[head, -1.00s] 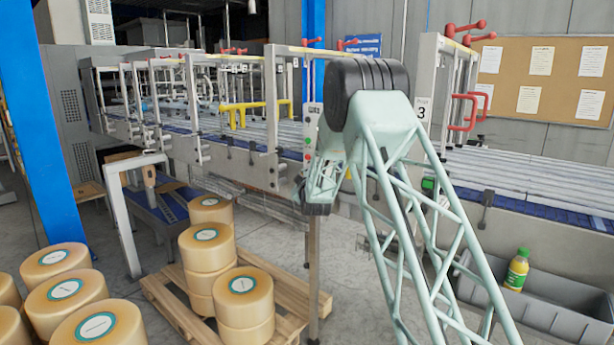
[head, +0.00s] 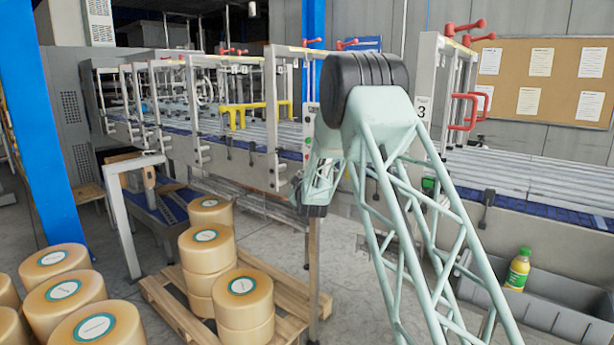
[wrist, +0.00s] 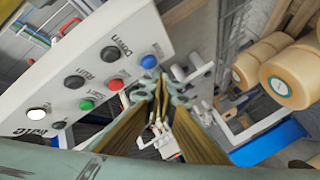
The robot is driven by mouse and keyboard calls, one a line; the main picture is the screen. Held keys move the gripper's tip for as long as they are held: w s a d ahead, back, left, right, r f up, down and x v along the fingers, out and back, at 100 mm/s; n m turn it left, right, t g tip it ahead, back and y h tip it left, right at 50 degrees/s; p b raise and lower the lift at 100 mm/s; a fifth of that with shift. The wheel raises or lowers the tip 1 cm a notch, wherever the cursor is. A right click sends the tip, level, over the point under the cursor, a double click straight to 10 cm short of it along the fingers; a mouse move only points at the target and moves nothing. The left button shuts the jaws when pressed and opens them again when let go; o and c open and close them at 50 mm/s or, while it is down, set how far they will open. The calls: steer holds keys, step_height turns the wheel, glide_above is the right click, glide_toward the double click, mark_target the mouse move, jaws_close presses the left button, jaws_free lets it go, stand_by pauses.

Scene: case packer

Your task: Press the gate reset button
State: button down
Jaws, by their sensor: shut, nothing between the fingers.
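The grey control panel (wrist: 100,75) fills the upper left of the wrist view, tilted. It carries a blue button (wrist: 148,61), a red button (wrist: 116,85), a green button (wrist: 86,105), a white button (wrist: 38,114) and several black ones. The small labels are hard to read, so I cannot tell for sure which is the gate reset button. My gripper (wrist: 160,82) is shut and empty, its fingertips beside the panel's end and closest to the blue button. I cannot tell whether they touch it.
Round tan rolls (head: 211,248) stand on a wooden pallet (head: 170,303) left of my arm. The conveyor frame (head: 273,120) runs behind the panel. A grey bin (head: 560,313) holding a bottle (head: 518,269) lies at right. Grey floor shows between pallet and conveyor.

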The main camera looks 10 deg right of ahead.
steer(key=shift+s+a+b, duration=0.95)
steer(key=shift+s+a, duration=0.5)
steer(key=shift+a, duration=0.3)
steer(key=shift+r, duration=0.1)
steer(key=s+r+m+g+y, duration=0.15)
steer(key=s+r, duration=0.25)
steer(key=s, duration=0.9)
steer(key=s+r+m+g, duration=0.1)
steer(key=s+r+g, duration=0.3)
steer(key=s, duration=0.8)
steer(key=s+r+m+g, duration=0.15)
steer(key=s+r, duration=0.35)
steer(key=s, duration=0.8)
steer(key=s+f+m+g, duration=0.2)
steer(key=s+f+g, duration=0.1)
steer(key=s, duration=2.2)
steer(key=s+d+f+m+g, duration=0.1)
steer(key=s+f+m+g, duration=0.1)
steer(key=s, duration=2.3)
step_height(320, 180, down, 2)
steer(key=shift+d+f+m+g, duration=0.15)
steer(key=shift+m+g, duration=0.25)
steer(key=shift+g, duration=0.2)
